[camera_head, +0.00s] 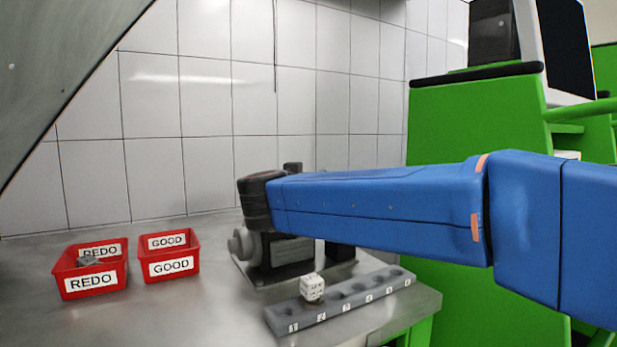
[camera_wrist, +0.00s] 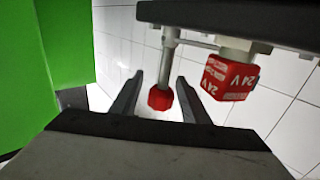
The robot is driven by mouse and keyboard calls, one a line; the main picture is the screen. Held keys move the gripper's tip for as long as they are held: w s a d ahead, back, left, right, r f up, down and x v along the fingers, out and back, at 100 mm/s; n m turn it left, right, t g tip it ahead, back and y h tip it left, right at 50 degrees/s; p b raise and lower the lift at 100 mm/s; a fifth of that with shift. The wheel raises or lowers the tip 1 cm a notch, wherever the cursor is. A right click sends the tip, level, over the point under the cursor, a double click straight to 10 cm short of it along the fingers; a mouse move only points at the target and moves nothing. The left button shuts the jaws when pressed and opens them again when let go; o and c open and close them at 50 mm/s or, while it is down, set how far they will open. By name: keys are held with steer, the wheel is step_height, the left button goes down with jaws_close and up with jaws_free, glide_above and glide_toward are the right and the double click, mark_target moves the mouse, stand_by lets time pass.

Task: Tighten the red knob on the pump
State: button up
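The red knob (camera_wrist: 160,98) shows in the wrist view at the end of a grey stem. My gripper (camera_wrist: 160,79) is open, with one dark finger on each side of the knob and stem in the picture. A gap shows on both sides, so the fingers do not appear to touch it. How deep the knob lies between the fingers is hard to tell. In the head view the pump (camera_head: 287,250) stands on the bench, partly hidden behind my blue arm. The knob and my gripper are hidden there.
A red 24 V block (camera_wrist: 230,78) hangs close to the right finger. Red REDO (camera_head: 91,283) and GOOD (camera_head: 168,265) bins stand left. A green cabinet (camera_head: 470,130) stands right.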

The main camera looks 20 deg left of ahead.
steer(key=s+d, duration=0.1)
steer(key=s, duration=1.6)
steer(key=shift+s, duration=0.15)
steer(key=shift+d, duration=0.1)
steer(key=w+d+r+n+y, duration=0.25)
steer(key=w+d+y, duration=0.35)
steer(key=w+d, duration=0.35)
steer(key=d+f+n+g+y, duration=0.25)
steer(key=d+f, duration=0.25)
steer(key=d, duration=0.5)
steer(key=s+d+f+m+g+h, duration=0.1)
steer(key=s+d+f+g+h, duration=0.2)
steer(key=d+f, duration=0.65)
steer(key=s+d+f+g+h, duration=0.25)
steer(key=s+d+f, duration=0.35)
steer(key=d+f, duration=0.35)
steer(key=s+d+f+m+g+h, duration=0.4)
steer(key=s+d+f+g, duration=0.1)
steer(key=s+d+f, duration=1)
steer(key=shift+s+m, duration=0.35)
steer(key=shift+m, duration=0.05)
